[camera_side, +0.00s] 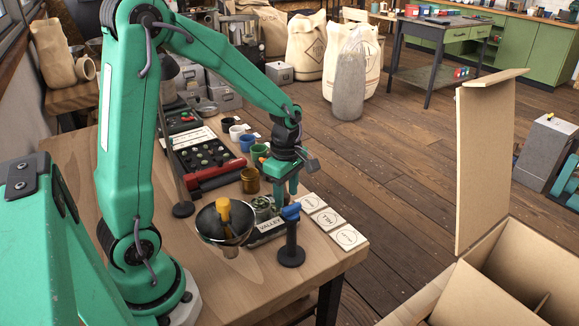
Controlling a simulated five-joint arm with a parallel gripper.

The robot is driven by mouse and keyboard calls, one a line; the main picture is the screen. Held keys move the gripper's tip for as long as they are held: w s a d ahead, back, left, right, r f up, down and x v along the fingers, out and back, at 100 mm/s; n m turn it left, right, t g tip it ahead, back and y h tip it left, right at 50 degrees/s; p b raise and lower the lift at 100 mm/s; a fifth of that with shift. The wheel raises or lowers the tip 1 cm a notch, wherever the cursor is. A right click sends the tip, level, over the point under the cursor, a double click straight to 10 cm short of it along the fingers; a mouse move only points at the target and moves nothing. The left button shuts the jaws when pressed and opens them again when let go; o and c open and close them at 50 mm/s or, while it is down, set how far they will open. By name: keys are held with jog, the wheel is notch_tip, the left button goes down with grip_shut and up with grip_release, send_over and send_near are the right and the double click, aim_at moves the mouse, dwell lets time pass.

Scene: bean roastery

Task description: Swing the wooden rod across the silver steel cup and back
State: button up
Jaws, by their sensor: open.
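A silver steel cup (207,224), wide and shiny like a bowl, is near the front of the wooden table. A yellow-brown wooden piece (223,213), which looks like the rod, shows at the cup's mouth. I cannot tell whether it rests in the cup or stands in front of it. My gripper (284,196) points down to the right of the cup, above the far end of a small labelled tray. Its fingers are open and I see nothing between them. It is apart from the cup and the rod.
The small tray (268,227) holds jars beside the cup. A black stand with a blue top (291,237) is in front. White cards (328,219) lie at the right edge. Several cups, including a brown one (250,180), and a red cylinder (214,178) are behind. A cardboard box (505,280) stands right.

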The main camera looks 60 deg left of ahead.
jog(key=shift+r, duration=3.9)
jog(key=shift+s+d+r+m, duration=0.25)
jog(key=shift+r+m, duration=0.1)
jog(key=shift+m, duration=0.15)
jog(key=s+d+r+m+t, duration=0.2)
jog(key=s+m, duration=0.4)
jog(key=m, duration=0.4)
jog(key=s+d+r+m+t, duration=0.3)
jog(key=s+m, duration=0.3)
jog(key=m, duration=0.5)
jog(key=shift+s+d+r+t, duration=0.15)
jog(key=shift+d+r+t, duration=0.2)
jog(key=shift+r, duration=0.5)
